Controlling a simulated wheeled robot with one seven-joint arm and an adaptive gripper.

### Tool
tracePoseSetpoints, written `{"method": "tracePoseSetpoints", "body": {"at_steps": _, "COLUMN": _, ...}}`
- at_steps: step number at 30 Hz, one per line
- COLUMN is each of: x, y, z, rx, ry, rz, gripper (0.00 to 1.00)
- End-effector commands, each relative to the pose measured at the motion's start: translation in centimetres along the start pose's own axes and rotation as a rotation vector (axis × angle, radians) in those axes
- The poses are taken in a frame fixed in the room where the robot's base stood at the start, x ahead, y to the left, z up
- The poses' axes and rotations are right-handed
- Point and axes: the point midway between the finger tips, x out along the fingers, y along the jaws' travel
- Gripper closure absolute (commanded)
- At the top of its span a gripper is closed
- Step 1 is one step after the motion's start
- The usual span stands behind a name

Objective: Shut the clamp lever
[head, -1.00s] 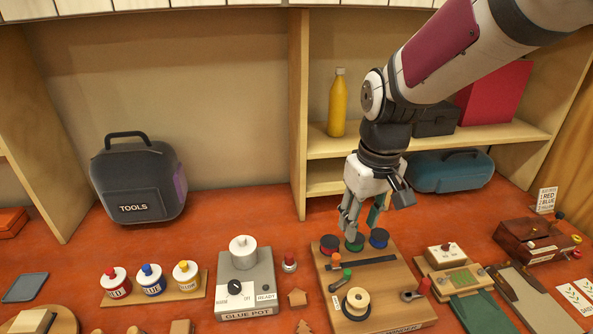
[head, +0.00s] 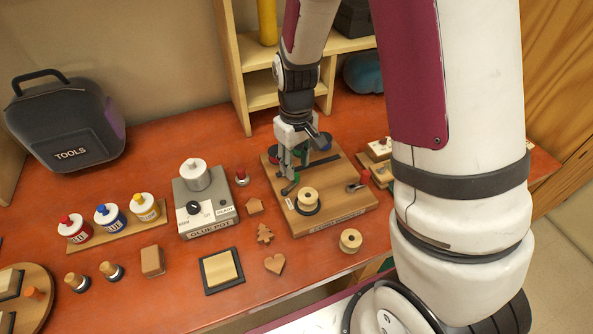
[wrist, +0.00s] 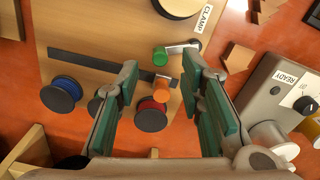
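The clamp lever (wrist: 175,50) lies on the wooden board in the wrist view. It has a green knob and a metal arm, beside the CLAMP label (wrist: 206,17). My gripper (wrist: 162,115) is open and empty, its two green-padded fingers wide apart over the board. An orange knob (wrist: 161,85) and a red spool (wrist: 152,115) show between the fingers; the green knob lies just beyond them. In the head view my gripper (head: 290,170) is over the board's left part and hides much of the lever.
The board (head: 345,205) also carries a wooden thread spool (head: 308,197), a red-handled lever (head: 362,181) and a dark strip (wrist: 100,65). A blue spool (wrist: 62,94) stands beside the fingers. The glue pot (head: 205,205) is close left of the board.

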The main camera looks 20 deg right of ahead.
Motion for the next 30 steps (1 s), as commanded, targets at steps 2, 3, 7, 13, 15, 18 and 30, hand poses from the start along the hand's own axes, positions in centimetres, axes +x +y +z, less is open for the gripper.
{"method": "tracePoseSetpoints", "body": {"at_steps": 2, "x": 1.4, "y": 0.0, "z": 0.2, "rx": 0.001, "ry": -0.005, "rz": -0.001, "gripper": 0.65}}
{"method": "tracePoseSetpoints", "body": {"at_steps": 3, "x": 1.9, "y": 0.0, "z": 0.1, "rx": 0.001, "ry": -0.003, "rz": -0.001, "gripper": 0.65}}
{"method": "tracePoseSetpoints", "body": {"at_steps": 7, "x": 3.2, "y": 0.0, "z": 0.1, "rx": 0.000, "ry": -0.002, "rz": -0.001, "gripper": 0.65}}
{"method": "tracePoseSetpoints", "body": {"at_steps": 13, "x": 4.0, "y": 0.0, "z": 0.0, "rx": 0.000, "ry": 0.001, "rz": 0.000, "gripper": 0.65}}
{"method": "tracePoseSetpoints", "body": {"at_steps": 15, "x": 4.0, "y": 0.0, "z": 0.0, "rx": 0.000, "ry": 0.001, "rz": 0.000, "gripper": 0.65}}
{"method": "tracePoseSetpoints", "body": {"at_steps": 18, "x": 4.0, "y": 0.0, "z": 0.0, "rx": 0.000, "ry": 0.001, "rz": 0.000, "gripper": 0.65}}
{"method": "tracePoseSetpoints", "body": {"at_steps": 30, "x": 4.0, "y": 0.0, "z": 0.0, "rx": 0.000, "ry": 0.001, "rz": 0.000, "gripper": 1.00}}
